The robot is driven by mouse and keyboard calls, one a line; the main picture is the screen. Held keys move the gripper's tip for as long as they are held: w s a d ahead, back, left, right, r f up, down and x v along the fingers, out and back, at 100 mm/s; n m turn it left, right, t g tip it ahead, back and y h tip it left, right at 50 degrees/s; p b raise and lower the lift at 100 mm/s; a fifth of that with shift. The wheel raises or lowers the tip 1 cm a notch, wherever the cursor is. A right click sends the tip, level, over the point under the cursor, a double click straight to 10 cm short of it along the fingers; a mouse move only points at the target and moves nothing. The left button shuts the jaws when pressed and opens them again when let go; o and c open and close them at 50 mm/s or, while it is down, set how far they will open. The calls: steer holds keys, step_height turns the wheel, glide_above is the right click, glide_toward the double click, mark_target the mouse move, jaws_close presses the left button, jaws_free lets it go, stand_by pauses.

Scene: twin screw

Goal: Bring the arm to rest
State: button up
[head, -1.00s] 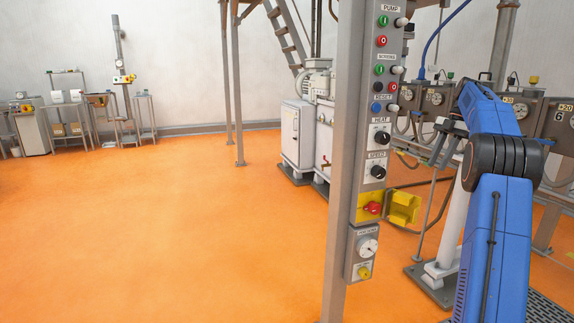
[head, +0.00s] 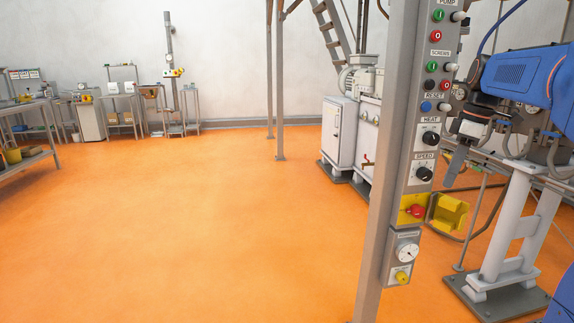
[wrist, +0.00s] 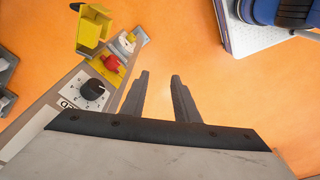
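My blue arm (head: 525,75) reaches in from the right edge of the head view, bent toward the control post. My gripper (head: 453,180) hangs downward at its end, just right of the post's panel. In the wrist view my gripper (wrist: 159,75) shows two dark fingers with a clear gap and only orange floor between them. It holds nothing. Whether it touches the panel cannot be told from the head view; in the wrist view the fingers look clear of it.
The control post (head: 384,200) carries buttons, black knobs and a red switch (head: 416,211) with a yellow guard (head: 447,214), close to my gripper. A white stand (head: 508,235) is at the right. White cabinets (head: 340,135) stand behind. Open orange floor (head: 200,220) fills the left and middle.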

steer(key=s+a+f+m+t+h, duration=0.1)
steer(key=s+a+f+m, duration=0.2)
steer(key=s+a, duration=0.35)
steer(key=s+a+f+m+t, duration=0.1)
steer(key=s+a+f+m, duration=0.25)
steer(key=s, duration=0.55)
steer(key=s+a+f+m+t, duration=0.1)
steer(key=s+a+f+m, duration=0.1)
steer(key=s+f, duration=0.5)
steer(key=s+a+f+m, duration=0.2)
steer(key=s+f, duration=0.4)
steer(key=f, duration=0.1)
steer(key=shift+s+t+h, duration=0.4)
steer(key=shift+a+m, duration=0.1)
steer(key=shift+m, duration=0.15)
